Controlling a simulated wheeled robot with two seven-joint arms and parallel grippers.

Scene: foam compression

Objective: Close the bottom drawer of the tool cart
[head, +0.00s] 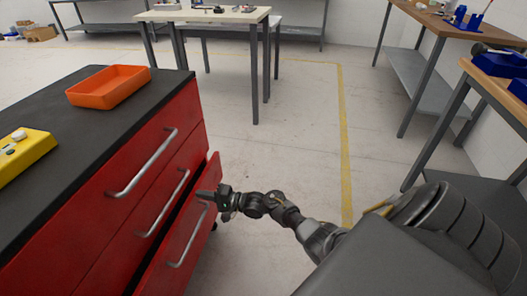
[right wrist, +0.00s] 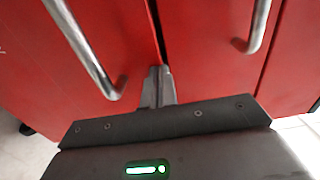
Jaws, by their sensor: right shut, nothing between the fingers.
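The red tool cart (head: 112,158) stands at the left in the head view. Its bottom drawer (head: 205,222) sticks out a little, with a dark gap behind its front. A silver bar handle (head: 187,238) is on that front. The upper two drawers look flush. My right gripper (head: 205,194) is shut and empty, at the top of the bottom drawer's front near its far end. In the right wrist view, the shut fingers (right wrist: 158,75) reach the dark gap between two red fronts, beside a handle (right wrist: 90,50). I cannot tell whether they touch. My left gripper is out of view.
An orange tray (head: 108,87) and a yellow device (head: 22,153) lie on the cart's black top (head: 60,118). A white table (head: 205,15) stands at the back, and wooden benches (head: 430,18) stand at the right. The floor (head: 290,130) between them is clear.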

